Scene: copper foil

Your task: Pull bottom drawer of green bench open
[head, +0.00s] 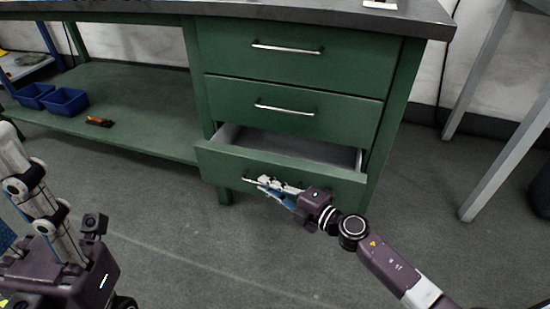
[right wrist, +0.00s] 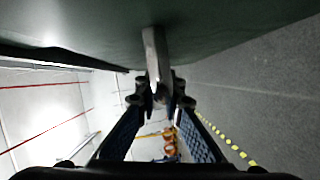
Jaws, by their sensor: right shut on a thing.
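The green bench (head: 195,75) has three drawers on its right side. The bottom drawer (head: 215,160) stands partly pulled out, and its pale inside shows. The two drawers above it are closed. My right gripper (head: 262,183) is at the front of the bottom drawer, shut on its metal handle. The right wrist view shows the handle (right wrist: 155,60) between the two fingertips (right wrist: 160,95), below the green drawer front (right wrist: 230,25). My left arm is at the left edge of the head view, but its gripper's fingers cannot be made out.
Blue bins (head: 66,101) and a small orange-and-black tool (head: 99,122) lie on the bench's low shelf (head: 140,115). Grey table legs (head: 490,80) stand at the right. The floor (head: 190,250) before the drawers is clear apart from my arms.

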